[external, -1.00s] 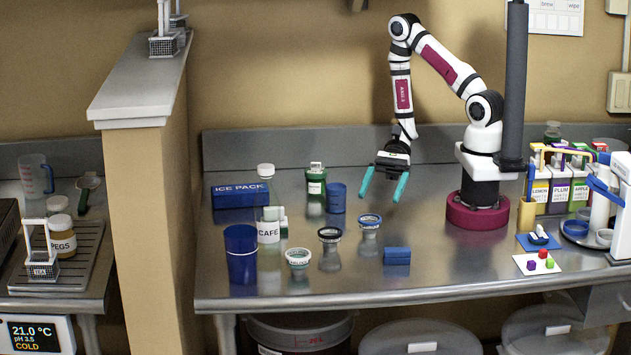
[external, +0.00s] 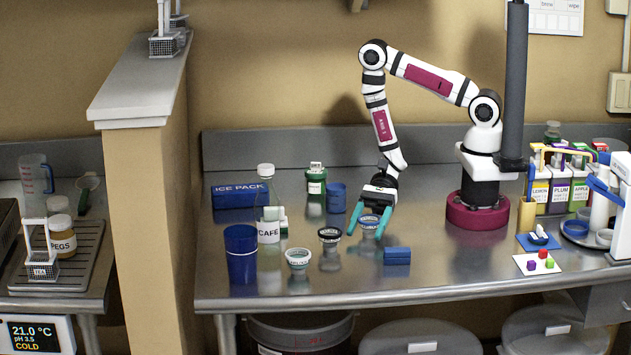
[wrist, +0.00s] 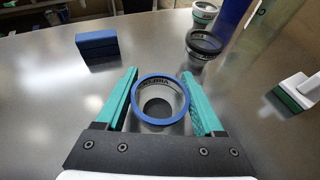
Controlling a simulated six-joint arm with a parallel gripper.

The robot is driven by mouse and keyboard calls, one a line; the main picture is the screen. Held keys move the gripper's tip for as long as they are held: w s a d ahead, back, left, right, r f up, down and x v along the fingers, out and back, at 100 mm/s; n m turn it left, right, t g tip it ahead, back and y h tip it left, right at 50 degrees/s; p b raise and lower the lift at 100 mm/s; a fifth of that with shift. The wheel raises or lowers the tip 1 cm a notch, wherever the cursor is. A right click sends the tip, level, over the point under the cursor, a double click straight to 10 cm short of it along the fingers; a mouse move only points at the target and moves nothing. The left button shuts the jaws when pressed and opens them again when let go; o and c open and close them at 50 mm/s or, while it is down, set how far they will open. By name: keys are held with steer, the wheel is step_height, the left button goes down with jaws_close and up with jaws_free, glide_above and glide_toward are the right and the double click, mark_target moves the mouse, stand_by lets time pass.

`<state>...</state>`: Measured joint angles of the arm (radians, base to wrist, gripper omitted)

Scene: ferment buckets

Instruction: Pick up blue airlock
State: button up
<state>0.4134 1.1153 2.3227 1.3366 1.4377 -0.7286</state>
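The blue airlock, a small clear cup with a blue rim (external: 370,219), stands upright on the steel bench. In the wrist view the blue airlock (wrist: 160,121) sits between my two teal fingers. My gripper (external: 366,233) is open and pointed down, with one finger on each side of the airlock. In the wrist view my gripper (wrist: 160,73) shows its fingers close to the rim; I cannot tell whether either touches it. Part of the airlock is hidden by the fingers in the external view.
A black-rimmed airlock (external: 330,236) and a pale green-rimmed one (external: 298,258) stand to the left. A blue block (external: 397,255) lies in front right.

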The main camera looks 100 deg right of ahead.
steer(key=c, duration=1)
steer(key=shift+o, duration=0.2)
steer(key=shift+r, duration=0.1)
